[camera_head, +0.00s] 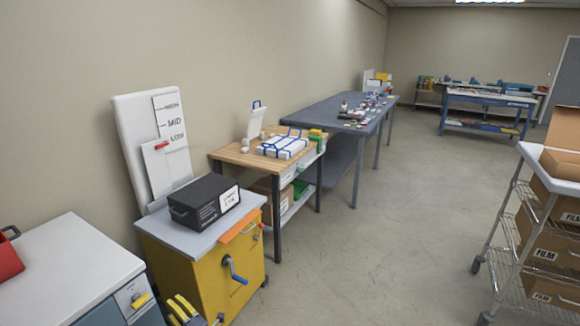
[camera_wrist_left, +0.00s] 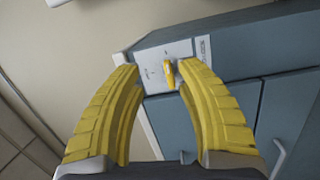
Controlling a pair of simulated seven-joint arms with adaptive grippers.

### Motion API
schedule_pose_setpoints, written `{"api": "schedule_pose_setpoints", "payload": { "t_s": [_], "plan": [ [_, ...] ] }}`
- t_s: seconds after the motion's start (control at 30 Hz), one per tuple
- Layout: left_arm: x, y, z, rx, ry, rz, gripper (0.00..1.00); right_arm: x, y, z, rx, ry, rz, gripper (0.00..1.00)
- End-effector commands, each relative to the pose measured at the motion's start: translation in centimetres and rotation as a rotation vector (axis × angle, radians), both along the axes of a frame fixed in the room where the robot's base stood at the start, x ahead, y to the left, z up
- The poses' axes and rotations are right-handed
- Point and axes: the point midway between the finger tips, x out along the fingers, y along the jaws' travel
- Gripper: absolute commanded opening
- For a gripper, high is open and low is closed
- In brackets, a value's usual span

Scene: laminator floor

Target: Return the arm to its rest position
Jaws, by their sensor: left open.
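My left gripper (camera_head: 183,306) shows at the bottom edge of the head view, its yellow fingers in front of the yellow cabinet. In the left wrist view the gripper (camera_wrist_left: 158,76) is open, with nothing held between its fingers. Beyond the fingertips is a yellow knob (camera_wrist_left: 169,73) on a pale panel of a blue-grey cabinet (camera_wrist_left: 230,45). In the head view the knob (camera_head: 141,300) is on the right end of the white-topped cabinet (camera_head: 60,270), left of my gripper and apart from it. My right gripper is not in view.
A yellow cabinet (camera_head: 190,270) with a blue crank handle (camera_head: 233,270) carries a black box (camera_head: 203,202). A wooden bench (camera_head: 232,155) and a long grey table (camera_head: 320,116) line the wall. A wire cart (camera_head: 502,230) with boxes stands right. The middle floor is clear.

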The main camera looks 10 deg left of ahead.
Motion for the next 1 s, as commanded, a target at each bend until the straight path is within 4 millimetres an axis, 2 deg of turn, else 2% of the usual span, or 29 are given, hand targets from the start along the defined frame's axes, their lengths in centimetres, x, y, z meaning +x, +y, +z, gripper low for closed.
{"api": "schedule_pose_setpoints", "payload": {
  "t_s": [0.1,0.17,0.27,0.37,0.5,0.67,0.8,0.87,1.0],
  "plan": [
    [4.3,-4.8,-2.3,0.111,0.19,-0.239,0.36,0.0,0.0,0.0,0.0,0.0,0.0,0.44],
    [5.7,-7.7,-4.6,0.175,0.307,-0.371,0.36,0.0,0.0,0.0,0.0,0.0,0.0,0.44],
    [6.2,-12.2,-9.1,0.27,0.492,-0.566,0.36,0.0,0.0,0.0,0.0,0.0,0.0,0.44],
    [5.1,-16.3,-14.1,0.351,0.661,-0.74,0.36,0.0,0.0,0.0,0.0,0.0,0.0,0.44],
    [1.4,-20.8,-21.0,0.448,0.885,-0.956,0.36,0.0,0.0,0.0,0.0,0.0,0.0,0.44],
    [-4.9,-24.3,-28.4,0.539,1.118,-1.171,0.36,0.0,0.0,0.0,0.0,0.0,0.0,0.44],
    [-11.8,-26.2,-33.9,0.61,1.307,-1.341,0.36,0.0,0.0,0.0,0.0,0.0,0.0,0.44],
    [-15.0,-26.6,-36.0,0.638,1.385,-1.41,0.36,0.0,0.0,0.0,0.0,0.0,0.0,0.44],
    [-23.0,-27.0,-40.1,0.698,1.555,-1.561,0.36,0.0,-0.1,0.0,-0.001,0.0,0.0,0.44]
  ]
}}
